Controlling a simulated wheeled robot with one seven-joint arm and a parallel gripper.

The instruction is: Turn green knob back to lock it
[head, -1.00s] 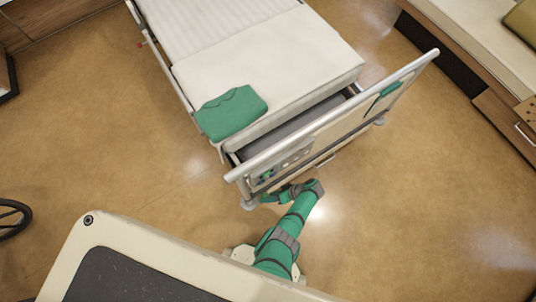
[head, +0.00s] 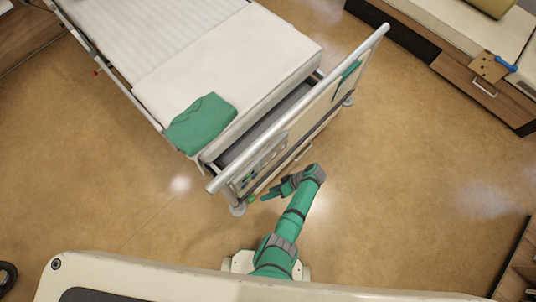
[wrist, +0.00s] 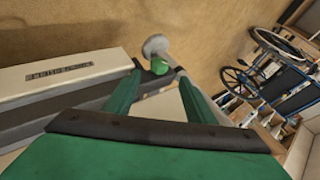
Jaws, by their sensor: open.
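The green knob (wrist: 159,66) shows in the wrist view between and just beyond my fingertips. In the head view the small green knob (head: 251,199) is low at the near corner of the bed's foot end. My gripper (head: 265,196) is open and empty just right of the knob, with a small gap. In the wrist view its two green fingers (wrist: 158,70) stand apart on either side of the knob. Whether a finger touches the knob cannot be told. The knob's turn position is too small to read.
The bed's footboard (head: 310,105) rises beside my gripper, with a control panel (head: 258,165) on its face. A grey caster (wrist: 155,45) is close behind the knob. A folded green cloth (head: 202,124) lies on the bed. A wheelchair (wrist: 270,80) stands away right. Floor right of the arm is clear.

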